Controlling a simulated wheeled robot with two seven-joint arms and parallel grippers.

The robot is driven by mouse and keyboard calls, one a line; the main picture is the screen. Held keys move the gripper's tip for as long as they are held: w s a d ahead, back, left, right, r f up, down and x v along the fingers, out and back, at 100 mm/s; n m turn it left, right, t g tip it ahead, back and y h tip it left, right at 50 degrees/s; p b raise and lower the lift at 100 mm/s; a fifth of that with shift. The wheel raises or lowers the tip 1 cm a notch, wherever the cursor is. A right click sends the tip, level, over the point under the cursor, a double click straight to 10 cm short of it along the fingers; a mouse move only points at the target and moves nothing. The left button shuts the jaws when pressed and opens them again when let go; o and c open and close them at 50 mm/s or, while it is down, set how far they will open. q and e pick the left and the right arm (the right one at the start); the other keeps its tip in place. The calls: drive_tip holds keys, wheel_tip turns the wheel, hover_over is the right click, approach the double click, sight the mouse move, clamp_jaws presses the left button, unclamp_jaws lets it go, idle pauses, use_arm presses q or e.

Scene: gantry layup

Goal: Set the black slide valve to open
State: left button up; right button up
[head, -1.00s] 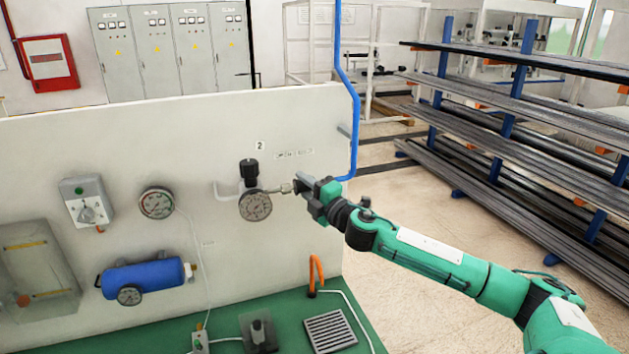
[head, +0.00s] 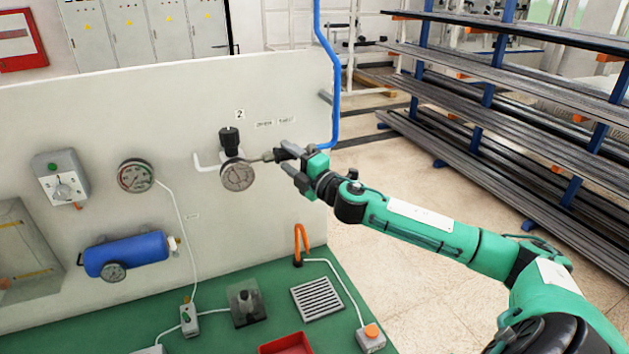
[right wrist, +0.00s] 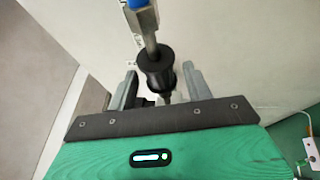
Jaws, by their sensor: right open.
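The black slide valve (right wrist: 155,68) shows in the right wrist view as a black ringed sleeve on a metal rod, in line with a pipe fitting with a blue end. My right gripper (right wrist: 158,88) is open, with one finger on each side of the sleeve; I cannot tell whether they touch it. In the head view my right gripper (head: 284,161) is at the right part of the white panel, right of a round gauge (head: 238,175) and its metal stem. The valve is small and partly hidden there. No open or closed marking is readable. My left gripper is not in view.
The white panel (head: 110,115) carries gauges, a blue cylinder (head: 126,254) and a grey switch box (head: 62,178). A blue pipe (head: 334,90) runs down just beyond my right gripper. The green bench top (head: 225,330) lies below with a grate, a red tray and cables.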

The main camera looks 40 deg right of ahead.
drive_tip(key=b+v, duration=0.6)
drive_tip(key=v, duration=0.5)
idle(0.3)
drive_tip(key=shift+s, duration=0.15)
idle(0.4)
drive_tip(key=shift+f, duration=0.15)
